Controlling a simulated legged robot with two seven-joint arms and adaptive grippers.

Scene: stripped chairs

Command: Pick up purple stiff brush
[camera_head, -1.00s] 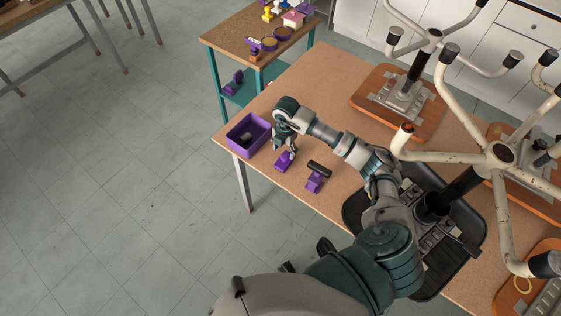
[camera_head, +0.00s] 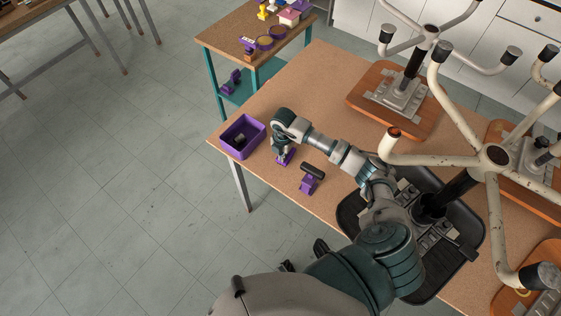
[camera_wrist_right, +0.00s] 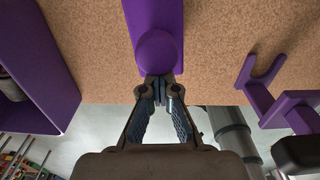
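The purple brush (camera_head: 286,157) lies near the left edge of the wooden table. My right gripper (camera_head: 281,152) is directly over it and hides much of it. In the right wrist view, the brush's rounded purple end (camera_wrist_right: 157,52) meets my right fingertips (camera_wrist_right: 160,83). The fingers are drawn in close together and look shut on it; the exact contact is partly hidden. The brush still appears to be at the tabletop. My left gripper is not in view.
A purple bin (camera_head: 243,136) with a dark item inside stands left of the gripper. A purple tool with a black cylinder (camera_head: 312,178) lies to the right.

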